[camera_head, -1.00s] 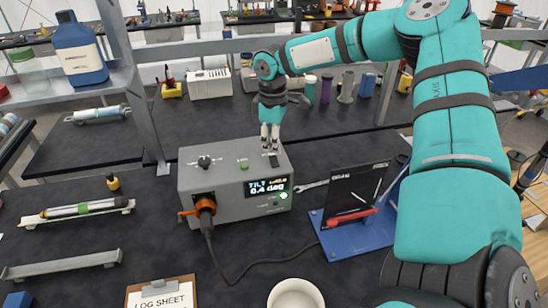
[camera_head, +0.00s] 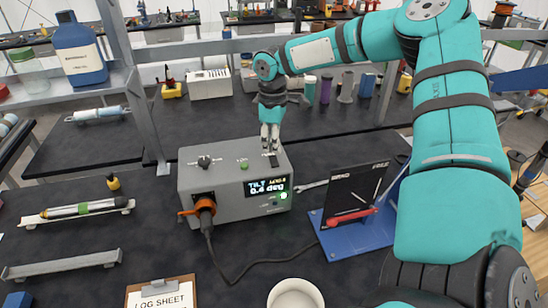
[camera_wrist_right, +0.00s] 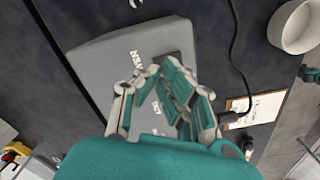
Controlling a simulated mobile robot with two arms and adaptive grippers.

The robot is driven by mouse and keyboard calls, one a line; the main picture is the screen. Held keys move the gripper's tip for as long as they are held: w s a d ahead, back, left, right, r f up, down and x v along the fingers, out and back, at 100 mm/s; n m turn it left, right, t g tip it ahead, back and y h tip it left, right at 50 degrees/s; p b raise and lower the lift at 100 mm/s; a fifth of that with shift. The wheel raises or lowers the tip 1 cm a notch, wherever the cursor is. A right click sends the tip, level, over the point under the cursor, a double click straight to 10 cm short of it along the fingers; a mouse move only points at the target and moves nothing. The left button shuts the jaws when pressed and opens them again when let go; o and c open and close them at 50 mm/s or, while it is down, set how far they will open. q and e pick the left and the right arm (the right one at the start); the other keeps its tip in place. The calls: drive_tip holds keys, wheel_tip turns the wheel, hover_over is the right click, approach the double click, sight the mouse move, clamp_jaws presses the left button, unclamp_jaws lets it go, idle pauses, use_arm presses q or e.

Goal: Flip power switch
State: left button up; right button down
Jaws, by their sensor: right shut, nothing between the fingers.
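A grey control box (camera_head: 225,205) stands on the dark bench, with a knob (camera_head: 204,161) and a green button (camera_head: 244,165) on top. Its front has a lit display reading a tilt of 0.4 deg and a glowing green light (camera_head: 284,196). A black power switch (camera_head: 272,160) sits on the top at the right. My right gripper (camera_head: 270,150) points down with its shut, empty fingertips right at the switch; contact is hard to tell. In the right wrist view the fingers (camera_wrist_right: 168,82) cover most of the switch area on the box top (camera_wrist_right: 125,50). My left gripper is not in view.
An orange connector (camera_head: 204,205) with a black cable leaves the box front. A blue stand with a dark panel (camera_head: 352,195) is to the right, a white cup (camera_head: 295,292) and clipboard (camera_head: 160,293) in front. A wrench (camera_head: 312,185) lies beside the box.

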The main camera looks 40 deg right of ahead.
sight(273, 158)
idle(0.4)
drive_tip(key=shift+f+b, duration=0.8)
drive_tip(key=shift+f, duration=0.45)
idle(0.3)
drive_tip(key=shift+r, duration=0.15)
wheel_tip(273, 158, up, 7)
drive_tip(key=p, duration=0.5)
drive_tip(key=shift+p, duration=0.35)
drive_tip(key=shift+f, duration=0.2)
